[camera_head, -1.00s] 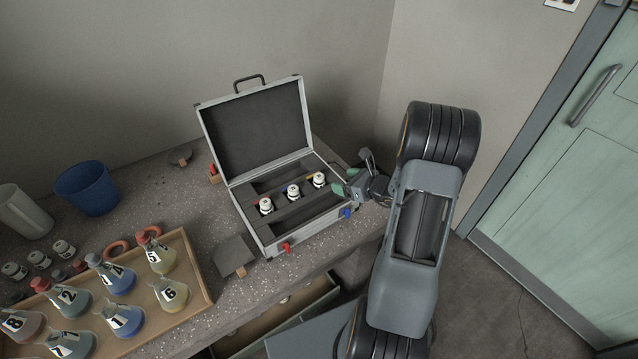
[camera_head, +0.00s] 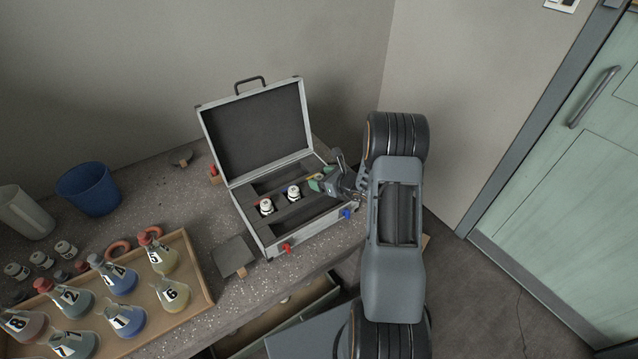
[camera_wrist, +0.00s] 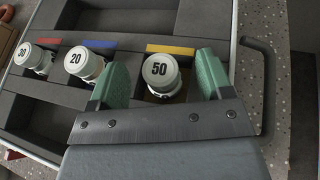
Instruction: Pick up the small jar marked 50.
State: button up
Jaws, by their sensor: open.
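The small jar marked 50 (camera_wrist: 160,72) has a white lid and stands in the dark foam of the open case (camera_head: 262,233), beside a yellow strip. In the wrist view it lies between the two green fingers of my gripper (camera_wrist: 160,78), which are apart, with a gap to each side of it. In the head view my gripper (camera_head: 318,183) is over the right end of the jar row and hides this jar. The jar marked 20 (camera_wrist: 84,63) by a blue strip and the jar marked 30 (camera_wrist: 32,58) by a red strip stand to the left.
The raised case lid (camera_head: 255,130) stands behind the jars. A case handle (camera_wrist: 262,75) is right of my gripper in the wrist view. A wooden tray (camera_head: 200,268) with several numbered flasks and a blue cup (camera_head: 88,188) are at the left.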

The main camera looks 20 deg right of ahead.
jog(key=shift+c, duration=0.5)
jog(key=c, duration=0.9)
jog(key=shift+c, duration=0.2)
jog(key=shift+r, duration=0.15)
